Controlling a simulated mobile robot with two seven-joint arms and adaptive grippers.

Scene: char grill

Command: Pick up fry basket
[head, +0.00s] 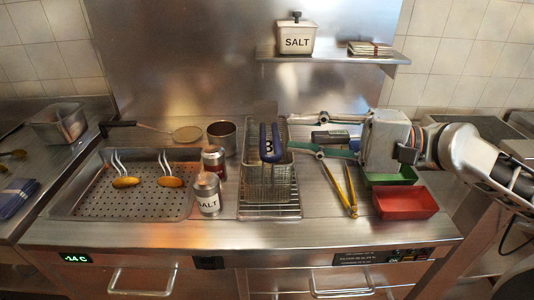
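The fry basket (268,179) is a wire mesh basket with an upright dark blue handle (270,143). It stands on a wire rack (271,212) near the middle of the counter. My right gripper (289,132) reaches in from the right with its two fingers spread apart, one farther back and one nearer. The fingertips are just to the right of the blue handle in the picture. I cannot tell whether they touch it. Nothing shows held between the fingers. My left gripper is not in view.
Yellow tongs (343,189), a red tray (405,203) and a green tray (391,176) lie right. A shelf (335,57) hangs behind.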

